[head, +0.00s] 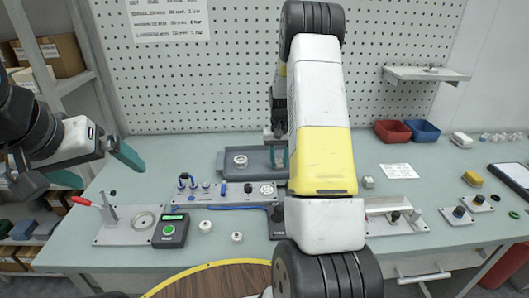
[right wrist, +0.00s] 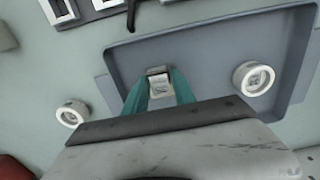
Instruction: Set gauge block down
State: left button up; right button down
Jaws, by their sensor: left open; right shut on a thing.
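The gauge block (right wrist: 160,85) is a small pale grey block between the teal fingertips of my right gripper (right wrist: 159,92) in the right wrist view. It is over the blue-grey tray (right wrist: 215,48); I cannot tell whether it touches the tray floor. In the head view my right arm hides the block, and only part of my right gripper (head: 277,148) shows above the tray (head: 259,171). My left gripper (head: 95,166) is open and empty, raised over the left end of the table.
A white ring-shaped cap (right wrist: 253,78) lies in the tray, and another white part (right wrist: 71,113) sits on the table outside it. A fixture panel (head: 235,193) stands in front of the tray. A red-handled press (head: 115,222) and a green-screen meter (head: 170,231) are at left.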

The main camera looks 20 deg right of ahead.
jog(key=shift+f, duration=0.15)
jog(key=c, duration=1)
grip_release()
jog(key=shift+c, duration=0.2)
